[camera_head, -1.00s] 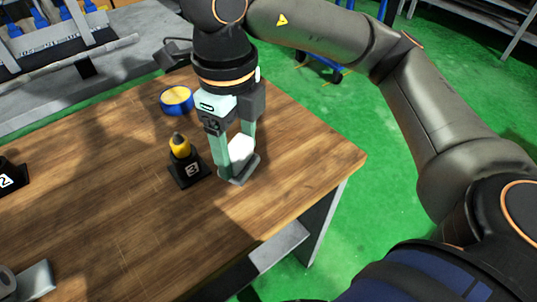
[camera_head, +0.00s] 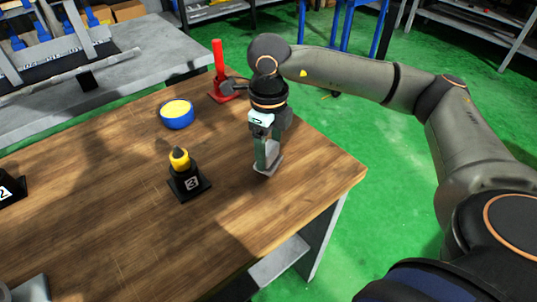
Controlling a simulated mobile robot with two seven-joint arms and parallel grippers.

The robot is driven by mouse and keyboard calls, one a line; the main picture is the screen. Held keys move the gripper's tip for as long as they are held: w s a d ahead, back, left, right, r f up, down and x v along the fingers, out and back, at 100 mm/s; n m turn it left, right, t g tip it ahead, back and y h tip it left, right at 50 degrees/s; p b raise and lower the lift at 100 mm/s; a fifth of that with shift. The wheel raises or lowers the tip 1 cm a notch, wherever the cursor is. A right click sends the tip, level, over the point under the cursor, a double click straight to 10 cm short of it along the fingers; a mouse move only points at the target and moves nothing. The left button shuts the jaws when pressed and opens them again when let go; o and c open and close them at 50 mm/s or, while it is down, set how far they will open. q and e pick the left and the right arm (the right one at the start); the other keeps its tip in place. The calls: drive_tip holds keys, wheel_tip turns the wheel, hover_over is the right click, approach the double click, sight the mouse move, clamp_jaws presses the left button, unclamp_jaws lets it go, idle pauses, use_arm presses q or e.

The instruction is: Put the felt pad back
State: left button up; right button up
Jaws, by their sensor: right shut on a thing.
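My right gripper (camera_head: 268,160) points down over the right part of the wooden table, its green fingers shut on a pale block, which I take to be the felt pad (camera_head: 272,149). Only a small part of the pad shows between the fingers. A grey flat piece shows at the fingertips; I cannot tell whether it belongs to the gripper or the pad, or whether it touches the table. My left gripper is not in view.
A black numbered holder with a yellow-tipped piece (camera_head: 185,177) stands left of the gripper. A blue round container with yellow inside (camera_head: 177,118) is behind it. A red post (camera_head: 218,62) stands at the back edge. The table's right corner (camera_head: 345,172) is clear.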

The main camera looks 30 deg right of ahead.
sight(269, 148)
drive_tip(key=shift+f, duration=0.95)
drive_tip(key=shift+f, duration=0.2)
drive_tip(key=o, duration=1.3)
drive_tip(key=shift+r, duration=0.15)
wheel_tip(269, 148, up, 12)
drive_tip(key=shift+r+p, duration=0.1)
drive_tip(key=shift+p, duration=0.25)
